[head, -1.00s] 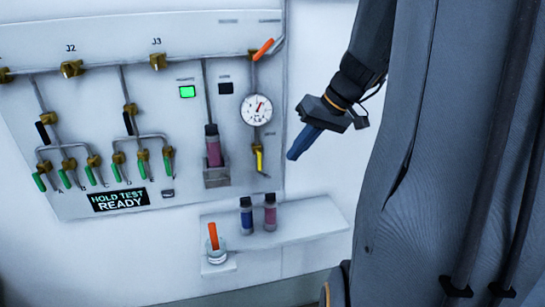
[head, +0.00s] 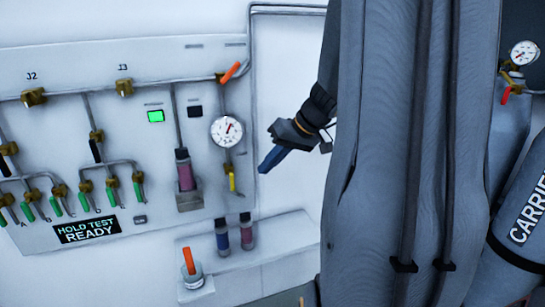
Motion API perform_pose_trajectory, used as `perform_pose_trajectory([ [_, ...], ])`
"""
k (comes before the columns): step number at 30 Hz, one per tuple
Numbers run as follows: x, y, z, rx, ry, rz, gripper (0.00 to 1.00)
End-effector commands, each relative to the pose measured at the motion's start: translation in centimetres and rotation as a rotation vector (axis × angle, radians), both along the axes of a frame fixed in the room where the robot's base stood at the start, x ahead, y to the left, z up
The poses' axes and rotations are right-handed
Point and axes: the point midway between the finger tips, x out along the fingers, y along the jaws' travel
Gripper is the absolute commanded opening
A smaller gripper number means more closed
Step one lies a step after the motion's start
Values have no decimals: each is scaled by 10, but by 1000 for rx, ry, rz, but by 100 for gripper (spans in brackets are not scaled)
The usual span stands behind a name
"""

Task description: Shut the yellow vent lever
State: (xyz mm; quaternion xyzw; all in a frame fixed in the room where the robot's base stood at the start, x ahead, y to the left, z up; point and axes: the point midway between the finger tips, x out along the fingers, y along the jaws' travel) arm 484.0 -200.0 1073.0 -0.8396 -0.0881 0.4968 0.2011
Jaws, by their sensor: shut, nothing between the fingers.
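The yellow vent lever (head: 232,182) hangs below the round gauge (head: 227,132) near the right edge of the wall panel. It points almost straight down, in line with the pipe above it. My gripper (head: 265,167) is to the right of the lever and apart from it, with its blue fingers pointing down and left. The fingers are shut with nothing between them. How far the gripper stands out from the panel I cannot tell.
An orange lever (head: 230,73) sits above the gauge. Green levers (head: 84,202) line the panel's lower left. Below, a shelf (head: 283,233) holds two capped vials (head: 247,232) and a glass (head: 193,275) with an orange item. A carrier cylinder (head: 520,225) stands at right.

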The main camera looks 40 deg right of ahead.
Motion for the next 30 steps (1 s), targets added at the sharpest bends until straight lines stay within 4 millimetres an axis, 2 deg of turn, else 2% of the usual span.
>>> perform_pose_trajectory([
  [3,11,10,-20,3,4,3,0],
  [8,25,21,-41,2,3,3,0],
  [10,27,33,-37,2,1,4,0],
  [15,33,50,-38,0,1,3,0],
  [30,35,55,-39,0,-1,-1,0],
])
